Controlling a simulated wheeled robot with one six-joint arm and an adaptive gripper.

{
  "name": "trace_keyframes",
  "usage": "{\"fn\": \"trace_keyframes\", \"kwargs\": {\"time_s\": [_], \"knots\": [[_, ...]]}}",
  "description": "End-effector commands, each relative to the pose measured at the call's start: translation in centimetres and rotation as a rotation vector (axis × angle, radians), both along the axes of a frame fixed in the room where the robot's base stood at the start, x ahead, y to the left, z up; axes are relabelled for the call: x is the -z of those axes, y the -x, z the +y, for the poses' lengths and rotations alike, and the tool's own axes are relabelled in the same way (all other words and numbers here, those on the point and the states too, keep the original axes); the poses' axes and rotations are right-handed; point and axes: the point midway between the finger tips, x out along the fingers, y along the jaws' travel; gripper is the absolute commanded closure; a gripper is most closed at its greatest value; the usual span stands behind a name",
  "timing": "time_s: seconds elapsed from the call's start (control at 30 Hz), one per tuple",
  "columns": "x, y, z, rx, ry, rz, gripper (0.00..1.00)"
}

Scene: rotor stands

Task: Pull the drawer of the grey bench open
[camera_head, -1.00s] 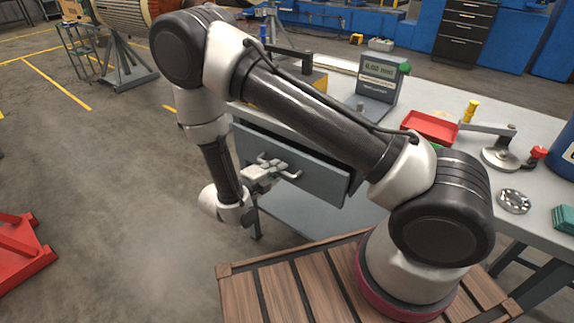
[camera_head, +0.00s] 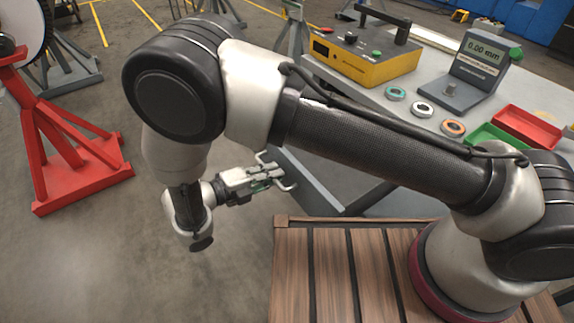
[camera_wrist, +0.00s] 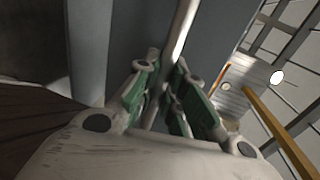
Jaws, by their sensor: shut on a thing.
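The grey bench (camera_head: 392,92) stands at the right in the head view, partly hidden behind my arm. The drawer's grey front (camera_head: 308,184) shows below my forearm, and the arm hides much of it. Its pale bar handle (camera_head: 289,186) sticks out from the front. My gripper (camera_head: 268,178) is at the handle, shut on it. In the wrist view the handle bar (camera_wrist: 182,32) runs between the green-padded fingers (camera_wrist: 165,95), in front of the grey drawer face (camera_wrist: 132,40). How far the drawer stands out from the bench cannot be told.
A yellow box (camera_head: 365,58), a gauge with a display (camera_head: 475,70), several rings and a red tray (camera_head: 527,128) are on the bench top. A red stand (camera_head: 70,145) is on the floor at the left. Open floor lies between it and my gripper.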

Motion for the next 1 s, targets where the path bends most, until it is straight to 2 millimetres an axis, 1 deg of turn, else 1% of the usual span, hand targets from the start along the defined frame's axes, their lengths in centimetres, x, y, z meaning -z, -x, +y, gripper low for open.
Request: {"fn": "trace_keyframes", "kwargs": {"time_s": [0.2, 0.53, 0.57, 0.6, 0.67, 1.0], "knots": [[0.11, 0.64, 0.86, 0.001, -0.001, 0.002, 1.0], [0.1, 0.64, 0.91, 0.0, -0.002, 0.001, 1.0], [0.1, 0.64, 0.91, 0.0, -0.002, 0.001, 0.83], [0.09, 0.63, 0.9, 0.0, -0.001, 0.001, 0.76], [0.08, 0.62, 0.91, 0.0, -0.001, 0.001, 0.67], [-0.01, 0.73, 1.09, -0.001, -0.001, -0.001, 0.67]]}}
